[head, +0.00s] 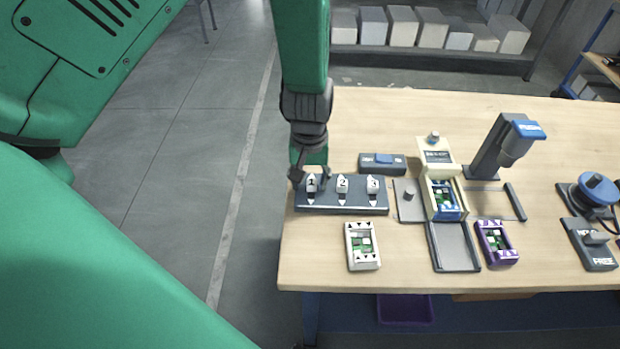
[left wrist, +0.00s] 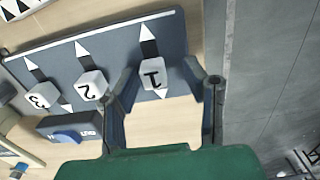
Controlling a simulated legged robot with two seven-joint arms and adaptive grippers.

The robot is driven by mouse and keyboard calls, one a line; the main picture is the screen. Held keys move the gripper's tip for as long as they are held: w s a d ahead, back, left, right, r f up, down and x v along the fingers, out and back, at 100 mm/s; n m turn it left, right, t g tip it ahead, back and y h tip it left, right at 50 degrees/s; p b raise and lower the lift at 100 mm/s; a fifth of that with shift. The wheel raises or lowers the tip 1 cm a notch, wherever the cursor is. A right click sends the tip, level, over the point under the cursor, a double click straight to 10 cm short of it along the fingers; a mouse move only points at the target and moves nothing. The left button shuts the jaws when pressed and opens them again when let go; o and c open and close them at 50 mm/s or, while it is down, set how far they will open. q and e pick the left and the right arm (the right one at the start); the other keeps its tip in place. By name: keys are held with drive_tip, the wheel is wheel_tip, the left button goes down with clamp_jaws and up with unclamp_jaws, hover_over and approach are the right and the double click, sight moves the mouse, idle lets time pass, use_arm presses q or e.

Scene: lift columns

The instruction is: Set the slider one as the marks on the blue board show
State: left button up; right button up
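The slider panel (head: 341,208) is a dark bar with white knobs numbered 1, 2 and 3. Slider one (head: 311,184) is at its left end; it also shows in the left wrist view (left wrist: 153,75). My left gripper (head: 308,174) is above slider one with open fingers on either side of its knob; whether they touch it I cannot tell. The blue board (head: 446,214) sits in a cream fixture right of the panel; its marks are too small to read. My right gripper is not in view.
Sliders two (head: 342,184) and three (head: 373,184) stand close to the right. A white-framed board (head: 350,246) and a purple-framed board (head: 485,240) lie in front. A dark box with a blue button (head: 383,165) is behind the panel. The table's left edge is close.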

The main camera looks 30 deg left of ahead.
use_arm(q)
drive_tip(key=shift+d, duration=0.15)
drive_tip(key=c, duration=0.6)
drive_tip(key=shift+d, duration=0.2)
clamp_jaws()
drive_tip(key=shift+d+r, duration=0.1)
drive_tip(key=shift+w+a+r+p, duration=0.1)
drive_tip(key=shift+w+a+p, duration=0.45)
drive_tip(key=shift+w, duration=0.35)
drive_tip(key=shift+w+a, duration=0.1)
drive_tip(key=shift+a, duration=0.05)
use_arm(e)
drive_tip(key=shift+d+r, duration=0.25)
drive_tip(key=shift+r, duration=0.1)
use_arm(q)
drive_tip(key=o, duration=0.6)
unclamp_jaws()
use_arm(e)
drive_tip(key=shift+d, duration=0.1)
